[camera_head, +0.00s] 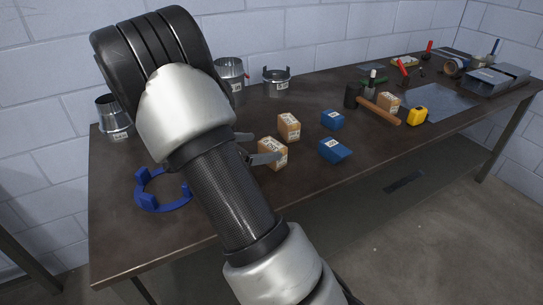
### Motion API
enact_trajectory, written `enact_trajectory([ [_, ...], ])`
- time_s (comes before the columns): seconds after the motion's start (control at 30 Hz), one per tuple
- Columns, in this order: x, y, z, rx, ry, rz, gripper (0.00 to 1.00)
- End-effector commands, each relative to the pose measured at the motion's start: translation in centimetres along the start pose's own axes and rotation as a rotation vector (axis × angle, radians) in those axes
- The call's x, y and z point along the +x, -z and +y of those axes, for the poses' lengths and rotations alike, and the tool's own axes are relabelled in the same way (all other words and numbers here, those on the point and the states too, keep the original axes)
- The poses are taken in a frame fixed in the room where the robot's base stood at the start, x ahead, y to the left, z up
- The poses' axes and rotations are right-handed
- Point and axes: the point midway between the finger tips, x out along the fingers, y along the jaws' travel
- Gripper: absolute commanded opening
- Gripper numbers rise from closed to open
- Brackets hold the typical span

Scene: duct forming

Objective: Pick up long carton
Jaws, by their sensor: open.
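Several brown cartons with white labels lie on the dark table. The nearest carton (274,151) is just right of my gripper. A second carton (289,126) stands just behind it, and a third carton (389,102) is farther right beside a hammer. I cannot tell for sure which is the long one. My gripper (257,148) is open. One finger tip shows at the nearest carton's left side, overlapping it in the view; the other is a little behind and to the left. Whether they touch it is unclear. My arm hides the gripper's base.
Two blue boxes (334,151) (332,119) lie right of the cartons. A blue ring (163,206) is at left. Metal duct collars (277,82) stand along the wall. A hammer (379,109) and yellow tape measure (417,115) lie farther right. The table's front strip (340,180) is clear.

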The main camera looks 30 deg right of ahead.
Motion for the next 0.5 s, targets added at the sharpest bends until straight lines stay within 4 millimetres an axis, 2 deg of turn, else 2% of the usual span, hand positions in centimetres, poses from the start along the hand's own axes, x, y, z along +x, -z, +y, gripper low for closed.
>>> enact_trajectory([
  [0.03, 1.3, 0.2, -0.1, 0.001, 0.003, 0.0, 0.88],
  [0.2, 3.7, 0.1, -0.1, 0.0, 0.002, 0.0, 0.88],
  [0.5, 5.6, 0.2, -0.1, 0.002, 0.002, 0.001, 0.88],
])
